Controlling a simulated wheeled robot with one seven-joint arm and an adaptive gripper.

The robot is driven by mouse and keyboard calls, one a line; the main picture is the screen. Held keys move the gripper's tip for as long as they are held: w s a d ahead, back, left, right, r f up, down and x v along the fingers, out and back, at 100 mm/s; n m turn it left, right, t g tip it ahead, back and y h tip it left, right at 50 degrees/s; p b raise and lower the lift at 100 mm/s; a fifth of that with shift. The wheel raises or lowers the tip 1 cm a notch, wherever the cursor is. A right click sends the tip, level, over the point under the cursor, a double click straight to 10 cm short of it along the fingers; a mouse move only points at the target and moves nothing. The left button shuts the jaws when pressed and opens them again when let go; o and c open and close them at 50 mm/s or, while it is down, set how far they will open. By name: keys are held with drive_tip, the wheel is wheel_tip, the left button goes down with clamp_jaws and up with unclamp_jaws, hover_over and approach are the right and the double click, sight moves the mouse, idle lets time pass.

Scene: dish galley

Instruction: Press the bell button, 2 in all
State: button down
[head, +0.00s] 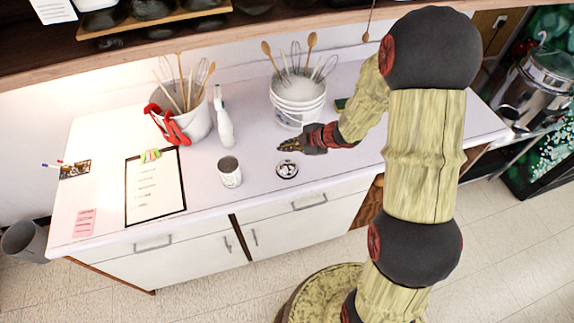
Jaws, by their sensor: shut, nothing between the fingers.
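A small round bell (287,169) with a dark base and a shiny top sits on the white counter near its front edge. My gripper (281,148) is shut and empty. In the head view its fingertips show just above and behind the bell, pointing left, and they look apart from it. The exact height of the fingertips over the counter is hard to tell. My arm comes in from the right and covers part of the counter there.
An open can (230,171) stands just left of the bell. A white spray bottle (223,117), a utensil bucket (181,122) with red tongs and another white bucket (297,104) stand behind. A clipboard (128,200) lies left. The counter's front right is clear.

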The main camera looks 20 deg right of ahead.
drive_tip(key=b, duration=0.4)
hover_over(287, 162)
drive_tip(key=f, duration=0.4)
drive_tip(key=shift+s+a+f, duration=0.2)
drive_tip(key=shift+s, duration=0.05)
drive_tip(key=shift+f, duration=0.55)
drive_tip(key=shift+f, duration=0.1)
drive_tip(key=shift+f, duration=0.3)
drive_tip(key=shift+f+b, duration=0.4)
drive_tip(key=shift+f, duration=0.15)
idle(1.0)
drive_tip(key=shift+r+p, duration=0.95)
drive_tip(key=shift+p, duration=0.1)
drive_tip(key=shift+r, duration=0.1)
